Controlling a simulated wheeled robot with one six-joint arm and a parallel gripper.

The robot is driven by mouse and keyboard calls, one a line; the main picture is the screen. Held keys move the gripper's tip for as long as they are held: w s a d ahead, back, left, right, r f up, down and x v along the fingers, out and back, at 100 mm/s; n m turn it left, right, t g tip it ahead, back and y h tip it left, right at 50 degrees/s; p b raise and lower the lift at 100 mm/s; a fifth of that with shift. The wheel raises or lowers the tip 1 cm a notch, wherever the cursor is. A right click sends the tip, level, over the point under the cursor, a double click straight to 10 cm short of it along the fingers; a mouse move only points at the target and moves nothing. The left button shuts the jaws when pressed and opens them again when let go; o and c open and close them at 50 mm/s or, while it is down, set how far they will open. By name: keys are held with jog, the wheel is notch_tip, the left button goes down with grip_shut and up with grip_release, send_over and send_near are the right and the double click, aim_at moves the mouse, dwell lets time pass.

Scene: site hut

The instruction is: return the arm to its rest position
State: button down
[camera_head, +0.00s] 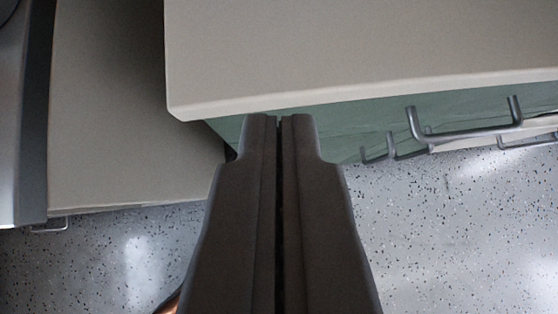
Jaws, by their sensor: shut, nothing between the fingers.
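My gripper (280,122) points away from the camera in the middle of the view. Its two dark fingers lie together with only a thin dark line between them, and nothing is held. Its tips overlap the front edge of a pale countertop (360,45) and the green front below it in the picture. I cannot tell how far the tips are from that edge. The rest of my arm is not shown, apart from what may be a copper-coloured bit at the bottom edge.
The green cabinet front (300,140) carries several grey bar handles (465,132) that stick out. A lower beige surface (125,110) lies at left, beside a grey and dark appliance-like object (30,130). Speckled grey floor (450,240) is clear at bottom right and bottom left.

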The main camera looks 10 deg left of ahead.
jog(key=shift+s+d, duration=0.1)
jog(key=shift+s, duration=0.4)
jog(key=s+a+r+m+t+h, duration=0.1)
jog(key=s+r+m+t, duration=0.1)
jog(key=s+r+t, duration=0.6)
jog(key=s+r, duration=0.6)
jog(key=shift+s+a+r+h, duration=0.15)
jog(key=shift+s+a+h, duration=0.15)
jog(key=shift+s+a, duration=0.1)
jog(key=shift+d, duration=0.1)
